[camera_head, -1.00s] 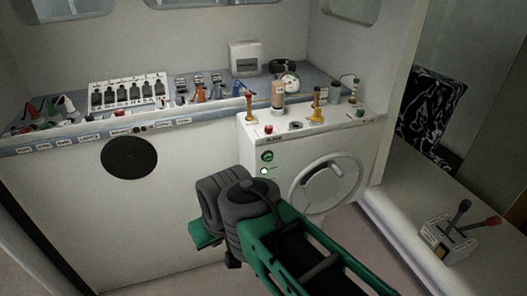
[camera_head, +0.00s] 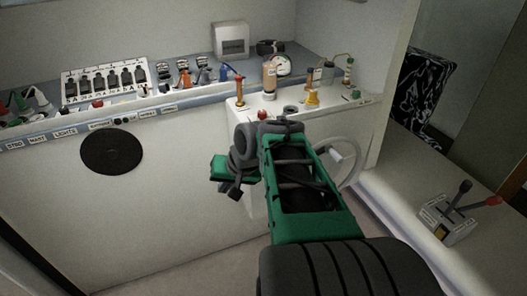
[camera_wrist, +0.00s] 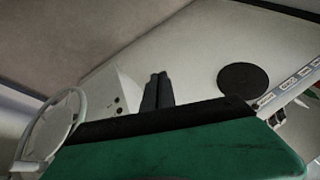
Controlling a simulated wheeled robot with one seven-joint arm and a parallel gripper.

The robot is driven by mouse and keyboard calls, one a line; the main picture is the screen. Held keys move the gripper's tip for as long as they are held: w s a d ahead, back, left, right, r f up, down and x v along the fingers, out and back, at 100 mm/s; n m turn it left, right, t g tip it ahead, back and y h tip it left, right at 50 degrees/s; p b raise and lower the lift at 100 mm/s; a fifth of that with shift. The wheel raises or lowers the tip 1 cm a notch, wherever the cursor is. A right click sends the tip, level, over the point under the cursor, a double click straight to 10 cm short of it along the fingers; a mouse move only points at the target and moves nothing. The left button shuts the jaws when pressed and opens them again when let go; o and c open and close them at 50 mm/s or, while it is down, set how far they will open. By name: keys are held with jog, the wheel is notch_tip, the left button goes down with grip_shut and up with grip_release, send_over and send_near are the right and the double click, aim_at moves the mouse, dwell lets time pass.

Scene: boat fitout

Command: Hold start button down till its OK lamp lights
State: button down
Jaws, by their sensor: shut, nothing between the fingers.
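The start button cannot be told for sure. Two small dark round controls (camera_wrist: 118,104) show on the front face of the white console box (camera_wrist: 105,88) in the wrist view, too small to read. My arm hides that face in the head view. My gripper (camera_wrist: 159,80) points at the area beside that face with its two dark fingers together and nothing between them. It looks apart from the controls. I cannot tell whether an OK lamp is lit.
The grey handwheel (camera_head: 349,160) is right of my arm. The console top carries a red button (camera_head: 262,114), levers (camera_head: 312,92) and a bottle (camera_head: 269,80). A black round disc (camera_head: 112,151) is on the left panel. A throttle unit (camera_head: 447,219) sits on the right ledge.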

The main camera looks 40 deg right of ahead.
jog(key=s+d+f+m+t+b, duration=0.1)
jog(key=d+m, duration=0.3)
jog(key=d, duration=0.5)
jog(key=s+d+f+m+t, duration=0.1)
jog(key=s+d+m+t, duration=0.1)
jog(key=d, duration=0.7)
jog(key=shift+s+f+m+t+b, duration=0.3)
jog(key=shift+m+t, duration=0.3)
jog(key=shift+m, duration=0.4)
jog(key=shift+w+d, duration=0.1)
jog(key=w+d, duration=0.2)
jog(key=w, duration=0.6)
jog(key=shift+w+d, duration=0.2)
jog(key=shift+w+d, duration=0.1)
jog(key=shift+w, duration=0.3)
